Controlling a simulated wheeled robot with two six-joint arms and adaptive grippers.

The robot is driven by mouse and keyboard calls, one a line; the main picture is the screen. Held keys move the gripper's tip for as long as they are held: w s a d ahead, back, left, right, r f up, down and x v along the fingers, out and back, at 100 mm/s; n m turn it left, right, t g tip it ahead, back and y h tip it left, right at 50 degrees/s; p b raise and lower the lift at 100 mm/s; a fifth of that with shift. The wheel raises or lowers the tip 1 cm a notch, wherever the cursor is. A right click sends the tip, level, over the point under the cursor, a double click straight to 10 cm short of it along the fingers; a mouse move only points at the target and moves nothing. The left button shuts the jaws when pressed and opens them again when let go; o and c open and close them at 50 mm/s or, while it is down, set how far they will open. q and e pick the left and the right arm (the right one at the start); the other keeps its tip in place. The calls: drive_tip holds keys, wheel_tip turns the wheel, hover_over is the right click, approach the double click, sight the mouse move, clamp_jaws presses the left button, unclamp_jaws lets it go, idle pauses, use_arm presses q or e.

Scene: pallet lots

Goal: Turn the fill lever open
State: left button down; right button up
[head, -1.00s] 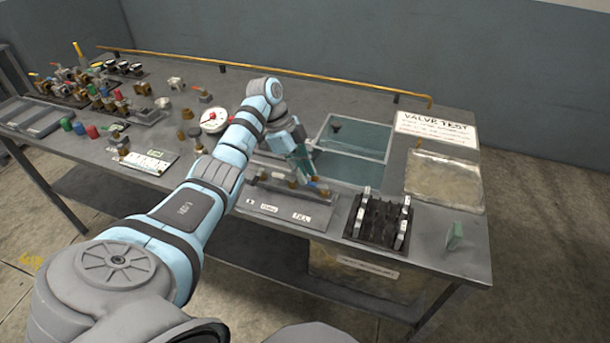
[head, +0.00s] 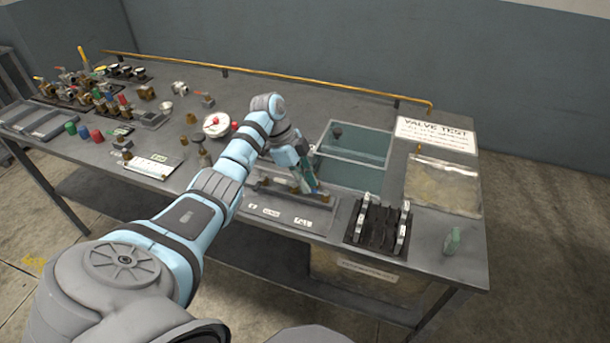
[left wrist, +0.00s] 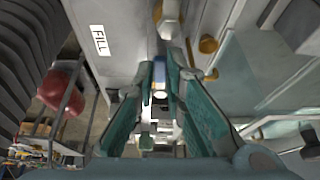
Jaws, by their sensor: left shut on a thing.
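My left gripper (head: 312,188) reaches down to the valve row on the front of the test bench. In the left wrist view its teal-padded fingers (left wrist: 165,85) are closed on the blue-handled fill lever (left wrist: 160,66). The white FILL label (left wrist: 99,40) lies beside the lever in that view. In the head view the FILL label (head: 303,221) sits on the front plate below the gripper, and the fingers mostly hide the lever. My right gripper is not in view.
A glass-covered tank (head: 352,155) lies behind the valve row. A black rack (head: 378,225) with pale uprights stands to the right, beside a shallow tray (head: 443,185).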

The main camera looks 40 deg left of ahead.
use_arm(q)
drive_tip(key=n+p, duration=0.1)
drive_tip(key=p, duration=0.2)
drive_tip(key=s+d+n+t+p, duration=0.1)
drive_tip(key=n+p, duration=0.1)
drive_tip(key=p, duration=0.1)
drive_tip(key=s+n+y+p, duration=0.1)
drive_tip(key=p, duration=0.2)
drive_tip(key=shift+d+r+n, duration=0.25)
drive_tip(key=shift+r+n, duration=0.1)
drive_tip(key=shift+n, duration=0.05)
drive_tip(key=shift+s+d+f+n+t+p, duration=0.1)
drive_tip(key=shift+n+t+p, duration=0.25)
drive_tip(key=shift+p, duration=0.25)
drive_tip(key=shift+s+d+f+n+y+p, duration=0.2)
drive_tip(key=shift+d+n+y+p, duration=0.15)
drive_tip(key=shift+n, duration=0.6)
drive_tip(key=d+n+y, duration=0.1)
drive_tip(key=n, duration=0.1)
drive_tip(key=d+n+t, duration=0.1)
drive_tip(key=n, duration=0.1)
drive_tip(key=shift+s+d+y, duration=0.1)
drive_tip(key=shift+s+y, duration=0.25)
drive_tip(key=d+n+y, duration=0.1)
drive_tip(key=n, duration=0.2)
drive_tip(key=d+n+y, duration=0.1)
drive_tip(key=n, duration=0.1)
drive_tip(key=shift+w+d+n, duration=0.15)
drive_tip(key=shift+d+n, duration=0.05)
drive_tip(key=shift+n, duration=0.2)
